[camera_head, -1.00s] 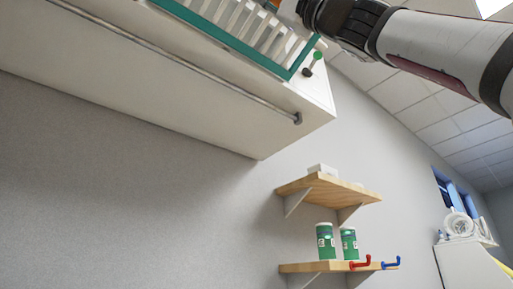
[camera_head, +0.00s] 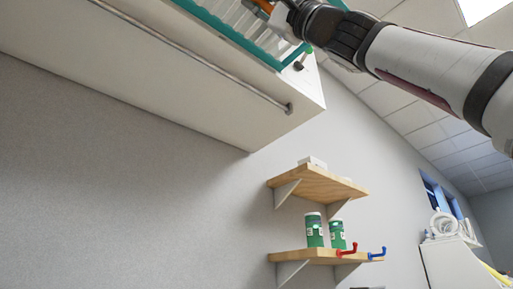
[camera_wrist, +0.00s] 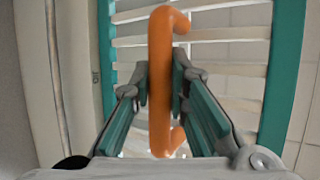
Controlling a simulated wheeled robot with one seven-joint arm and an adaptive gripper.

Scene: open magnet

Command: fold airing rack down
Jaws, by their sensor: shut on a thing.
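The airing rack, a teal frame (camera_head: 232,38) with pale slats, is at the top of the head view and partly cut off. In the wrist view its teal side bar (camera_wrist: 285,70) is at the right, with white slats across. An orange C-shaped handle (camera_wrist: 160,45) stands upright in front of the slats. My gripper (camera_wrist: 160,88) is shut on this handle, one finger on each side. In the head view my gripper (camera_head: 290,16) is beside the rack, and a bit of orange shows at its left. The fingertips are hidden there.
A white wall cabinet (camera_head: 150,75) with a metal rail (camera_head: 215,65) lies by the rack. A dark knob (camera_head: 299,66) sits near its corner.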

